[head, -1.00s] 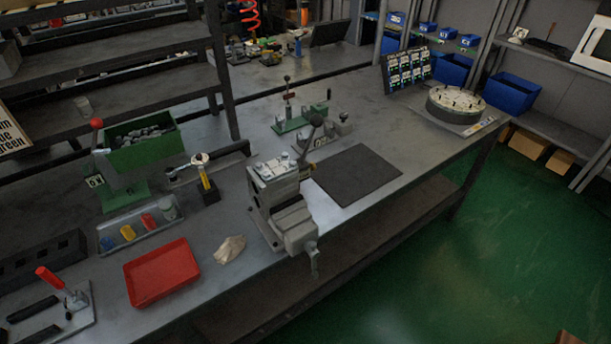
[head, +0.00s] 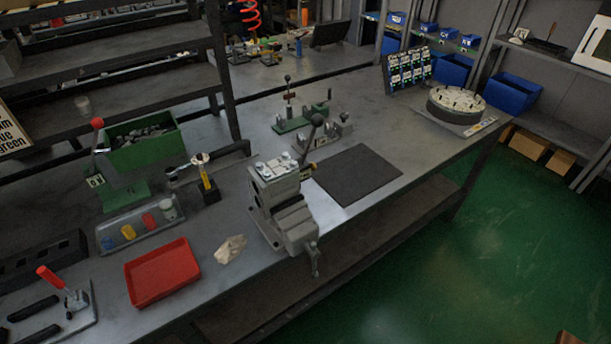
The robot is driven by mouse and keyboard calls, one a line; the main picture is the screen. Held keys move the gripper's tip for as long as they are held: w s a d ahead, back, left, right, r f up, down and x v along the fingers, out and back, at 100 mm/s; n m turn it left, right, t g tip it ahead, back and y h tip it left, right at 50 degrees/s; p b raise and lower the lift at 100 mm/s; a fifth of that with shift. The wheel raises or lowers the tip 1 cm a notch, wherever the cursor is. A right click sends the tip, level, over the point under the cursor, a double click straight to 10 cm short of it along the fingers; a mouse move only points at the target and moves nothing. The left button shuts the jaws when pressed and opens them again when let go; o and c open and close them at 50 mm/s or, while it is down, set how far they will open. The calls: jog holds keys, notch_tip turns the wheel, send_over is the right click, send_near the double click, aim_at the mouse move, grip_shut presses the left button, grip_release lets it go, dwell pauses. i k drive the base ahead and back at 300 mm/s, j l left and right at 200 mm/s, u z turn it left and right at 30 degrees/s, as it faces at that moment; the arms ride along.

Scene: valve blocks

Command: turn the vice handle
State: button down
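A grey bench vice (head: 281,205) stands at the front edge of the grey workbench, near the middle of the head view. Its handle (head: 315,262) is a short grey bar that hangs down steeply at the vice's front end, past the bench edge. A light grey block with several bolts sits at the top of the vice (head: 276,166). My gripper is not in view, and nothing touches the handle.
A red tray (head: 162,273), a crumpled cloth (head: 230,249) and a tray of coloured pieces (head: 140,227) lie left of the vice. A dark mat (head: 357,174) lies to its right. A toggle clamp (head: 66,297) stands front left. Green floor (head: 470,260) is clear at right.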

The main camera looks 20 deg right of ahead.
aim_at(311, 246)
jog(key=i+j+u, duration=0.15)
jog(key=u, duration=0.35)
jog(key=i+u, duration=0.25)
jog(key=u, duration=0.2)
